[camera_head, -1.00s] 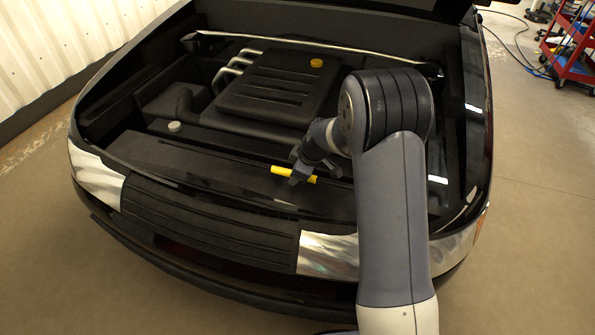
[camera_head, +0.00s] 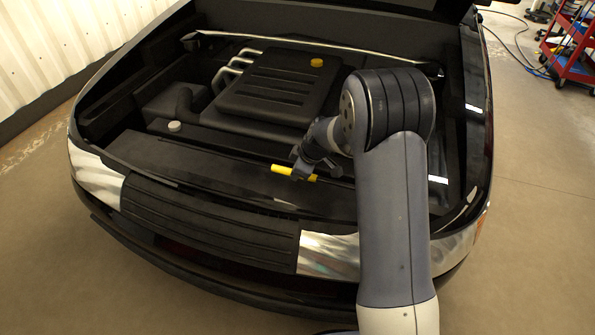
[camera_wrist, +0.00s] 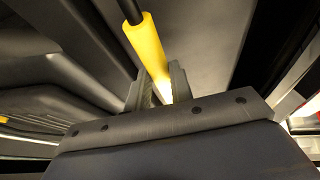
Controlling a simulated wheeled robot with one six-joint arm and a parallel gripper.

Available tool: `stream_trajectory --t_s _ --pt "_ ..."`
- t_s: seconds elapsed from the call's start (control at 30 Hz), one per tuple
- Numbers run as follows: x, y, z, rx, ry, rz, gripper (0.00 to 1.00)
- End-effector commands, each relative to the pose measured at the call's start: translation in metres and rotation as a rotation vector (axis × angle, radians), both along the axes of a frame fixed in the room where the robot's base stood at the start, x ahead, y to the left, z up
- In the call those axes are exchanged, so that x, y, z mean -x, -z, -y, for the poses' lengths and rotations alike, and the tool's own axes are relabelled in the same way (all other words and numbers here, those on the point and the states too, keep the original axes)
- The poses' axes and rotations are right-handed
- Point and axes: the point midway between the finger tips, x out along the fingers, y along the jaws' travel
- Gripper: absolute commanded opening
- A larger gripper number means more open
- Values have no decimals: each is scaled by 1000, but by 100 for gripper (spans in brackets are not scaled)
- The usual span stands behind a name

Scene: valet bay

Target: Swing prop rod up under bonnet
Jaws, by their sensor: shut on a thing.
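The prop rod shows as a yellow grip sleeve (camera_head: 281,170) low over the front of the engine bay. In the wrist view the yellow sleeve (camera_wrist: 146,42) runs up from between my jaws, and a thin black rod (camera_wrist: 130,10) comes out of its upper end. My gripper (camera_head: 299,172) is shut on the yellow sleeve; it also shows in the wrist view (camera_wrist: 160,92). The far end of the rod is hard to make out against the dark bay. Only a dark edge, perhaps of the raised bonnet (camera_head: 400,8), shows at the top.
The engine cover (camera_head: 275,88) with a yellow cap (camera_head: 316,62) lies behind my gripper. A silver strut bar (camera_head: 300,43) crosses the back of the bay. The front grille (camera_head: 205,222) is nearer me.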

Motion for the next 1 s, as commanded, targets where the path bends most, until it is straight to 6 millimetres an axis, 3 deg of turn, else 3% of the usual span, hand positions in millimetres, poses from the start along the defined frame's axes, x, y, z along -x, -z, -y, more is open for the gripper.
stream_trajectory --t_s 0.27,0.47,0.77,1.0 --pt "-19 -32 13 -90 60 45 0" --pt "-40 -80 38 -219 141 101 0" --pt "-63 -158 98 -446 284 194 0" --pt "-70 -212 160 -628 398 268 0"
